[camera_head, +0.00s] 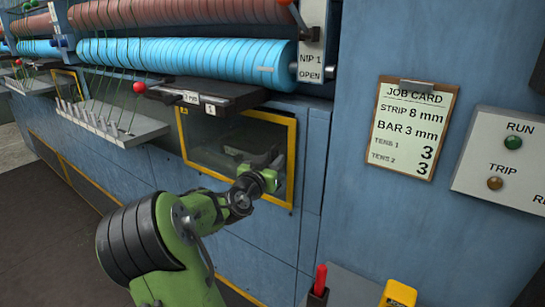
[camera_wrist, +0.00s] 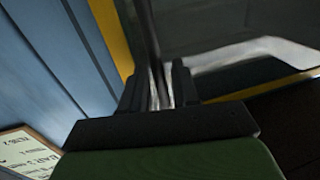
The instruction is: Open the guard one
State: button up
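Guard one appears to be the dark see-through panel (camera_head: 215,145) with a yellow frame, below the tag marked 1 (camera_head: 211,110); it looks closed. My gripper (camera_wrist: 160,88) is at the panel's right side, and its fingertips are hidden behind my wrist in the head view. In the wrist view, the yellow frame edge (camera_wrist: 112,38) runs left of the fingers. A thin grey upright bar (camera_wrist: 150,30), perhaps the guard's handle, runs down between the two dark fingers. I cannot tell whether they press on it.
Blue rollers (camera_head: 190,58) and a dark ledge (camera_head: 225,97) lie above the panel. A red-knobbed lever (camera_head: 139,87) sticks out at the ledge's left. A job card (camera_head: 412,128) and a RUN/TRIP box (camera_head: 500,160) are on the wall at right. A red-handled tool (camera_head: 320,280) stands below.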

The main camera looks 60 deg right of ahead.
jog(key=shift+d, duration=0.2)
jog(key=shift+a, duration=0.1)
grip_shut()
jog(key=shift+w, duration=0.1)
